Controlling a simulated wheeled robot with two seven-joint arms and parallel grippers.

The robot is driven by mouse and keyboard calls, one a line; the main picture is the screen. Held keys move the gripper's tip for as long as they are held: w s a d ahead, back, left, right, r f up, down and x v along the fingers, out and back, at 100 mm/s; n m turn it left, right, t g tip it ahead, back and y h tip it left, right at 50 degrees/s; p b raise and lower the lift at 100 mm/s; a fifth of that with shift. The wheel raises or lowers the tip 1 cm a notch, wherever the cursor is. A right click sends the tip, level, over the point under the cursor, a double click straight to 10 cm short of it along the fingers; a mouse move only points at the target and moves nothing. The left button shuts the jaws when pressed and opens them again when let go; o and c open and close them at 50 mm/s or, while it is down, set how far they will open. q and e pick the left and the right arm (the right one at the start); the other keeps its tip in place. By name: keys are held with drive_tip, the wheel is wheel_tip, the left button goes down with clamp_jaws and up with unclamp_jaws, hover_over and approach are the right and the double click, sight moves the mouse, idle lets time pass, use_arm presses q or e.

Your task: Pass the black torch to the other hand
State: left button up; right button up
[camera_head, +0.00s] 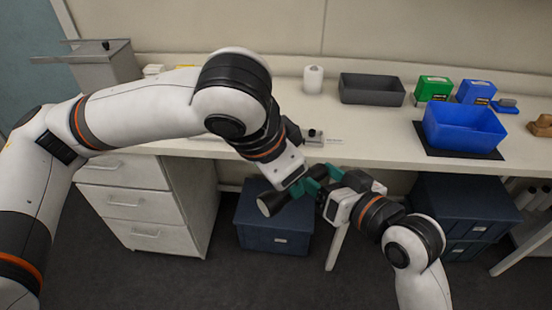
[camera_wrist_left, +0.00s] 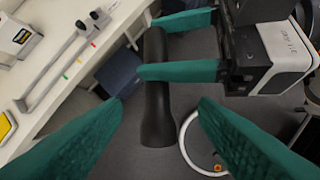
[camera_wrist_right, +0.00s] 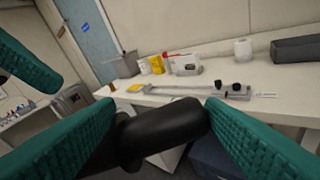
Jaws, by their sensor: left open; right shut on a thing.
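The black torch (camera_head: 272,203) is in the air in front of the table's front edge, its wide head toward the lower left in the head view. My right gripper (camera_wrist_left: 152,46) is shut on the torch's body (camera_wrist_left: 156,85), with its teal fingers across it in the left wrist view. My left gripper (camera_head: 303,184) is open and close to the torch. In the left wrist view its fingers spread either side of the torch's wide end, with no clear contact. The torch also lies between my right fingers in the right wrist view (camera_wrist_right: 165,128).
The white table (camera_head: 370,140) lies just behind the grippers. On it are a grey bin (camera_head: 371,89), a blue bin (camera_head: 464,128), a white roll (camera_head: 313,79) and a metal holder (camera_head: 314,136). A dark blue box (camera_head: 272,235) and white drawers (camera_head: 140,204) stand below.

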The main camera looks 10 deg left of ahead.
use_arm(q)
drive_tip(key=x, duration=0.7)
drive_tip(key=shift+w+d+f, duration=0.1)
drive_tip(key=shift+f, duration=0.1)
drive_tip(key=c, duration=1.1)
drive_tip(key=shift+o, duration=0.2)
use_arm(e)
drive_tip(key=o, duration=1.1)
drive_tip(key=shift+a, duration=0.1)
use_arm(q)
drive_tip(key=shift+r, duration=0.1)
drive_tip(key=shift+w, duration=0.1)
